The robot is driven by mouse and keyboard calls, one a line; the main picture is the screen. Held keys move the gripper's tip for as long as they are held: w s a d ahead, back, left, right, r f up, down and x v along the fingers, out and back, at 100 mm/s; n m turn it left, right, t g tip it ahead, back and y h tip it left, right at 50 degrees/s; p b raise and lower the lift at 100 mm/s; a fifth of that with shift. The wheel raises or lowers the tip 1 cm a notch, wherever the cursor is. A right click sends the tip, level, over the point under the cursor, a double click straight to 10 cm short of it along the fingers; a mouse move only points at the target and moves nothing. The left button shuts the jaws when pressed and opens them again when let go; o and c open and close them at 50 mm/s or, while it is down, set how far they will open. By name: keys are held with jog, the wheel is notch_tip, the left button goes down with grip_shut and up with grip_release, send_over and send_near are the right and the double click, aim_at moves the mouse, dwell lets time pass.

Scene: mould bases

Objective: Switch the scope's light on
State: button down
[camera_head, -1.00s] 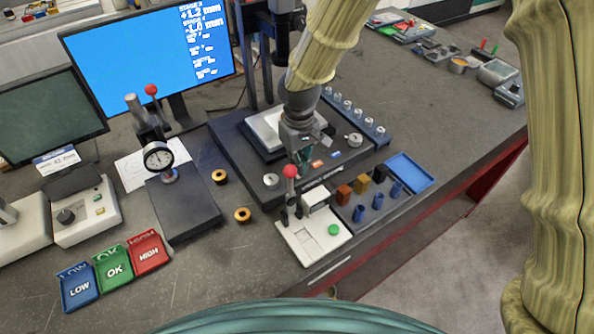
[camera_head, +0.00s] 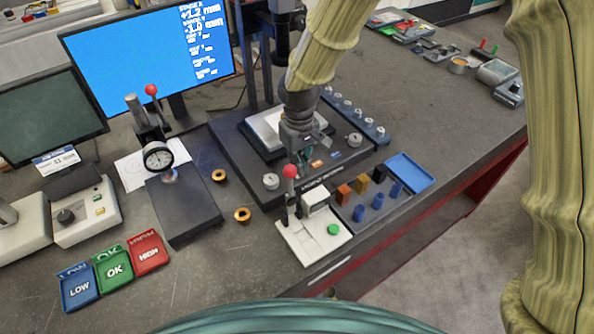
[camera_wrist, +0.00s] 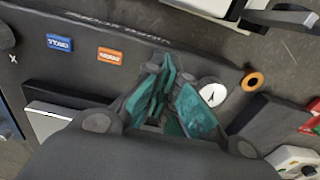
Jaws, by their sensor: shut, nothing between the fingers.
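The scope stands at the middle of the bench, with a dark base (camera_head: 232,139) and a pale stage plate (camera_head: 262,124). My gripper (camera_head: 306,156) points down over the front of its base; its teal fingers show in the wrist view (camera_wrist: 174,82). They are shut with nothing between them. An orange button (camera_head: 317,163) and a blue button (camera_head: 335,155) lie just right of the fingers; the wrist view shows the orange one (camera_wrist: 109,55) and the blue one (camera_wrist: 60,43). A white-faced knob (camera_wrist: 212,92) is on the fingers' other side. I cannot make out a light switch; the fingers hide part of the panel.
A red-knobbed lever fixture (camera_head: 290,190) stands close in front of the base. A dial gauge stand (camera_head: 183,208) is to the left, with brass rings (camera_head: 242,215) between. A parts tray with a blue end (camera_head: 410,172) is at the right.

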jog(key=shift+f+b, duration=0.5)
jog(key=shift+f, duration=0.65)
dwell(0.9)
jog(key=shift+r, duration=0.1)
jog(key=shift+r+p, duration=2.8)
jog(key=shift+r, duration=0.65)
jog(key=shift+f, duration=0.1)
